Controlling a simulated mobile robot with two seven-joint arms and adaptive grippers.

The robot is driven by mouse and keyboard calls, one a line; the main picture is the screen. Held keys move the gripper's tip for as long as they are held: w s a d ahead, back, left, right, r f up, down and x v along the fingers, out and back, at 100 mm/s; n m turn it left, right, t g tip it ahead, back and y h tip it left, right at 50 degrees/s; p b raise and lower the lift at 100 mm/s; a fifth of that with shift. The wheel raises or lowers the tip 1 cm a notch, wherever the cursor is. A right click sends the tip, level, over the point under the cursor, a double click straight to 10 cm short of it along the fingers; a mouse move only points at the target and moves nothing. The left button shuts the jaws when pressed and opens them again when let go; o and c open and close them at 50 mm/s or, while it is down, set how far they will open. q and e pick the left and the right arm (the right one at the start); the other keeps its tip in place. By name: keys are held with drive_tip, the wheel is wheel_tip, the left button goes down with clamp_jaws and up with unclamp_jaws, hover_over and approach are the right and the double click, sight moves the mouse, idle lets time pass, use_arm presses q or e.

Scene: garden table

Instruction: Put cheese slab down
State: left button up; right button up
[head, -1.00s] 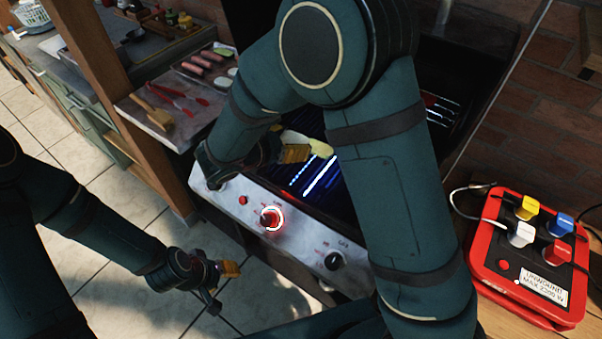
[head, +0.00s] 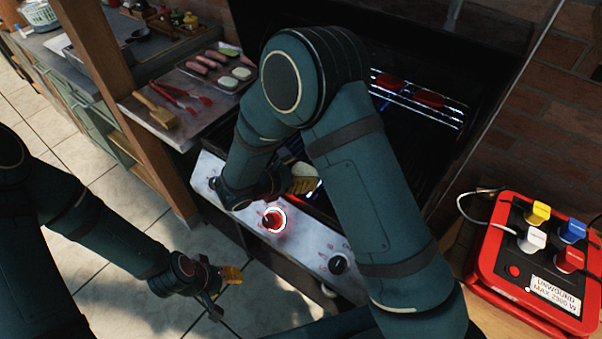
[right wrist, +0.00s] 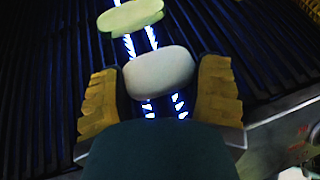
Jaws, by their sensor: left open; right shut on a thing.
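My right gripper (head: 298,182) is over the front part of the grill, just behind the control panel. It is shut on a pale, rounded cheese slab (right wrist: 158,72), which sits between its two yellow fingers in the right wrist view. The slab is over dark grill bars and glowing blue-white strips; I cannot tell whether it touches the bars. A pale green slice (right wrist: 130,16) lies on the grill just beyond it. My left gripper (head: 228,285) is open and empty, low over the tiled floor left of the grill. My right arm hides much of the grill in the head view.
A tray (head: 190,84) with sausages and pale slabs stands on the side shelf, beside red tongs (head: 180,93) and a wooden brush (head: 155,110). Red items (head: 430,99) lie on the raised rack. The panel has a lit red knob (head: 273,220). A red power box (head: 510,300) is at right.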

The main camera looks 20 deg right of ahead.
drive_tip(key=shift+r, duration=0.1)
drive_tip(key=shift+f, duration=0.3)
drive_tip(key=o, duration=1.2)
drive_tip(key=shift+s, duration=0.15)
drive_tip(key=shift+c, duration=0.2)
drive_tip(key=shift+r, duration=0.15)
drive_tip(key=shift+r, duration=0.25)
drive_tip(key=p+v, duration=0.1)
drive_tip(key=v, duration=1)
drive_tip(key=shift+a, duration=0.4)
